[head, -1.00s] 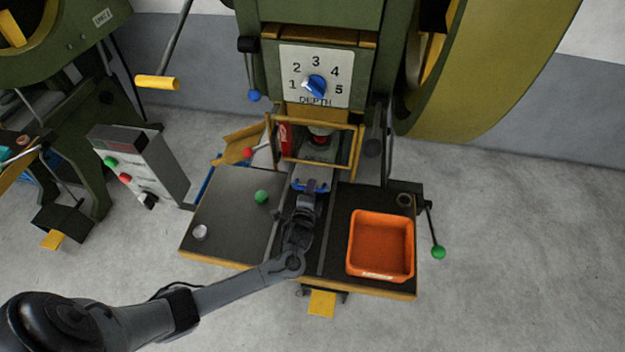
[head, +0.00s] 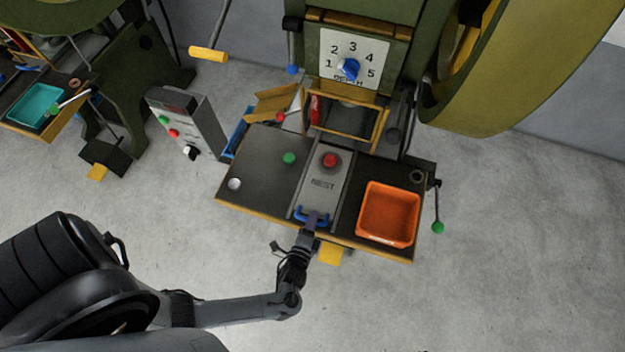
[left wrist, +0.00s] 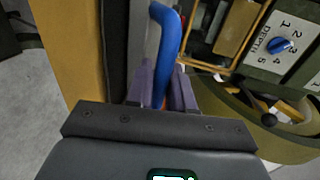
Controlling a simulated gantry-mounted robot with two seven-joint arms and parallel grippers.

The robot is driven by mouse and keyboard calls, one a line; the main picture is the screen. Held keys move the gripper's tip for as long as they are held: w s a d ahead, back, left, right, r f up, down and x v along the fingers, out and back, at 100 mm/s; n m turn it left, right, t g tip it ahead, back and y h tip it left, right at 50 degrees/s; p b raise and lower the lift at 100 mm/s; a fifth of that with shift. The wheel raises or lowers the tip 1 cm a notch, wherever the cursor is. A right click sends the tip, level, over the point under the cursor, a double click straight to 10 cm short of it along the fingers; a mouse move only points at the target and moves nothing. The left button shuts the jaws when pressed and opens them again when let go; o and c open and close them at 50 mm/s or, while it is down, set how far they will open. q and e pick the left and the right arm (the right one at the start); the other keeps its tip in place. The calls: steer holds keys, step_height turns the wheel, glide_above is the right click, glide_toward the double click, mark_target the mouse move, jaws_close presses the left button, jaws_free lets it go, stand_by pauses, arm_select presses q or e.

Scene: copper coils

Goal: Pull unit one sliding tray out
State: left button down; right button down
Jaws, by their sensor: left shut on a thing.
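The grey sliding tray (head: 324,184), marked NEST, lies drawn forward from under the green press, between two dark table halves. A round red piece (head: 331,160) sits on its far part. A blue handle (head: 301,215) is at its front end, and also shows in the left wrist view (left wrist: 168,35). My left gripper (head: 312,222) is shut on this blue handle at the table's front edge; its purple fingers (left wrist: 162,90) stand on either side of the bar. My right gripper is not in view.
An orange bin (head: 388,214) stands on the right table half. A green knob (head: 289,158) and a silver button (head: 235,184) are on the left half. A yellow guard frame (head: 347,125) stands behind the tray. A grey control box (head: 185,125) is at the left.

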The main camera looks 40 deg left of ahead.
arm_select(q)
steer(key=shift+f+v, duration=0.15)
steer(key=shift+v, duration=0.55)
steer(key=shift+f+v, duration=0.15)
steer(key=shift+v, duration=0.55)
steer(key=c, duration=1.2)
jaws_free()
steer(key=shift+s, duration=0.1)
steer(key=shift+o, duration=0.2)
steer(key=p+v, duration=0.1)
steer(key=v, duration=1)
